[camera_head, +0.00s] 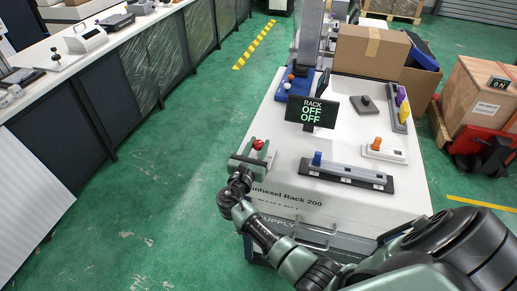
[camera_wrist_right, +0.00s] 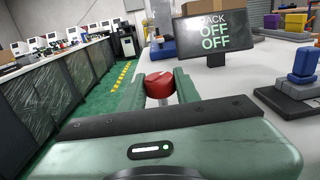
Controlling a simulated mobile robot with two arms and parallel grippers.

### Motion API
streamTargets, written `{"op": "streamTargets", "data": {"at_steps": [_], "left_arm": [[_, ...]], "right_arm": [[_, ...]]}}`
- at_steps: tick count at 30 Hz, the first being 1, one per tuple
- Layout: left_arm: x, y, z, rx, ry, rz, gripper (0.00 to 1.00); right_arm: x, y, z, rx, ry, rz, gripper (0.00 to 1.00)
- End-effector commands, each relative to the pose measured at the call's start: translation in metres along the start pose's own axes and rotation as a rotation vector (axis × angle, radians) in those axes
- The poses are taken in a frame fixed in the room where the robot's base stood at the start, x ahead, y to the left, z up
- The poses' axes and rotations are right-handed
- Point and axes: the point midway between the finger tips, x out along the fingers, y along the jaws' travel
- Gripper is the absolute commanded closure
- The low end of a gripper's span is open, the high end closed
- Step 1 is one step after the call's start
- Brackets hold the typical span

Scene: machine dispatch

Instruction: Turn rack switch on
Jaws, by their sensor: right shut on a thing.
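The rack (camera_head: 285,175) is a white-topped unit labelled "Rack 200". A dark display (camera_head: 311,112) on it reads "RACK OFF OFF"; the display (camera_wrist_right: 214,34) also shows in the right wrist view. A red knob (camera_head: 258,144) sits at the rack's left edge; the red knob (camera_wrist_right: 159,85) shows between the fingers in the wrist view. My right gripper (camera_head: 254,155) is shut on the red knob, one finger on each side. The knob's lower part is hidden by the gripper body. My left gripper is not in view.
A blue-handled slider (camera_head: 316,159) on a dark-edged base, an orange-handled switch (camera_head: 377,144) and a grey block (camera_head: 365,105) stand on the rack top. A cardboard box (camera_head: 371,50) is behind. Green floor lies open to the left, before a long counter (camera_head: 120,45).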

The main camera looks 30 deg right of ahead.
Motion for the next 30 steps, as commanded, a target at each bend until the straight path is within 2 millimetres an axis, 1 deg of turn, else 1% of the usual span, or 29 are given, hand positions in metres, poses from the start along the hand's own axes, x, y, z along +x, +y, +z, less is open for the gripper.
{"op": "streamTargets", "data": {"at_steps": [1,8,18,24,30], "left_arm": [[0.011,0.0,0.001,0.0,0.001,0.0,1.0],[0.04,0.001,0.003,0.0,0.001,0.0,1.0],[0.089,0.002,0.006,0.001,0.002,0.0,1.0],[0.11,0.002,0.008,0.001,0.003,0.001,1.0],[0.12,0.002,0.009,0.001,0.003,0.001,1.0]], "right_arm": [[0.0,0.003,-0.003,0.005,-0.002,-0.045,1.0],[0.001,0.004,-0.004,0.006,-0.004,-0.263,1.0],[0.002,0.003,-0.004,0.004,-0.006,-0.545,1.0],[0.001,0.002,-0.002,0.004,-0.006,-0.656,1.0],[0.002,0.001,0.0,0.003,-0.006,-0.719,1.0]]}}
